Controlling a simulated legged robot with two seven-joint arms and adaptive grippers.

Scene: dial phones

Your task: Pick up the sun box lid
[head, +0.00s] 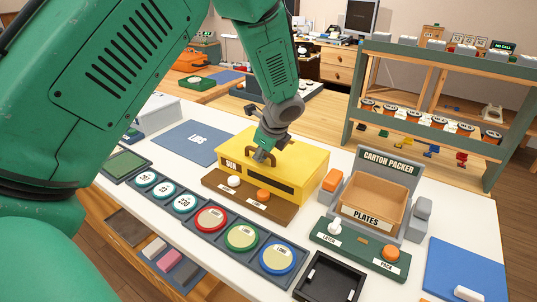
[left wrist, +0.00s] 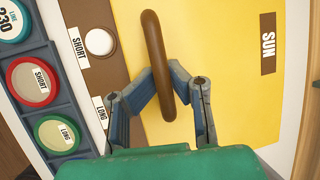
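The sun box (head: 318,170) is a yellow box marked SUN, standing on the white table. Its yellow lid (left wrist: 230,90) lies flat on top and carries a brown arched handle (left wrist: 152,30). My left gripper (head: 264,154) is over the lid, at the handle. In the left wrist view the fingertips of my left gripper (left wrist: 162,74) close in from both sides against the handle, with the bar between them. The lid shows no visible gap from the box in the head view. My right gripper is not in view.
A brown strip with a white and an orange button (head: 263,195) runs along the box's front. Round red, green and blue dials (head: 242,237) sit nearer. The carton packer (head: 375,203) stands right of the box.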

